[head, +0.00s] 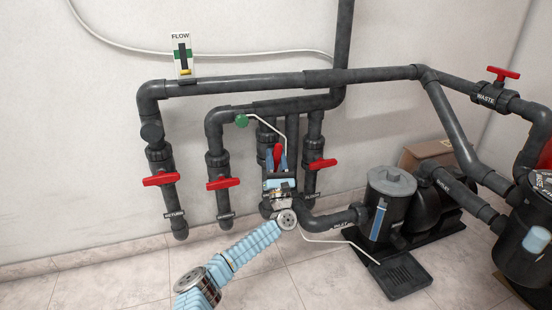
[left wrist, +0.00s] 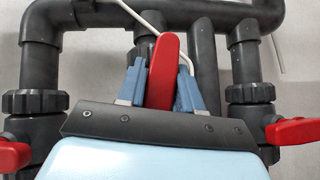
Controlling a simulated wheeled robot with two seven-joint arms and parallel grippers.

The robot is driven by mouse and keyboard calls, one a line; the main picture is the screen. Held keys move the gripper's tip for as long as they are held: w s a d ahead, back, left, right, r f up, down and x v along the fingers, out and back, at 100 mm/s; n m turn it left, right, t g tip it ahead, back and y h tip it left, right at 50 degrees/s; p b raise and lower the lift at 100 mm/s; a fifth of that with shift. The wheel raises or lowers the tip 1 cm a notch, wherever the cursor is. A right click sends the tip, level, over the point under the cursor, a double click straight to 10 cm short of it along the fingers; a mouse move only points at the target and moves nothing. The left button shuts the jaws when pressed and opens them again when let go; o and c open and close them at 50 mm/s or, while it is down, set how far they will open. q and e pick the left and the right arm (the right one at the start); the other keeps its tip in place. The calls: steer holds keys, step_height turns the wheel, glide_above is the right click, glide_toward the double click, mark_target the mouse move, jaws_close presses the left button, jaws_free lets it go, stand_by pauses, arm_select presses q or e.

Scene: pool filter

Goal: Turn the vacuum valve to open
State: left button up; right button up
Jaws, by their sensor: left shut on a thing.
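My left gripper (head: 277,160) is in front of the middle pipe of the valve group, shut on a red valve handle (head: 278,151). In the left wrist view, this red handle (left wrist: 162,72) stands nearly upright between the two blue fingers of the left gripper (left wrist: 160,82), roughly in line with its pipe. The gripper hides the valve body and any label, so I cannot read its name. My right gripper is not in view.
Red crosswise handles flank it: one at left (head: 222,184), one at right (head: 322,165), and the return valve (head: 160,180) farther left. A pump (head: 390,200) stands on the floor at right. A thin white tube with a green knob (head: 241,121) passes close by.

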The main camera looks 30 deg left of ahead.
arm_select(q)
steer(key=shift+n+g+y, duration=1.4)
steer(key=shift+n+y, duration=0.2)
steer(key=shift+n, duration=1)
steer(key=o, duration=1)
steer(key=shift+c, duration=0.2)
steer(key=v, duration=1.3)
steer(key=shift+d+f, duration=0.25)
steer(key=shift+d, duration=0.05)
steer(key=shift+s, duration=0.1)
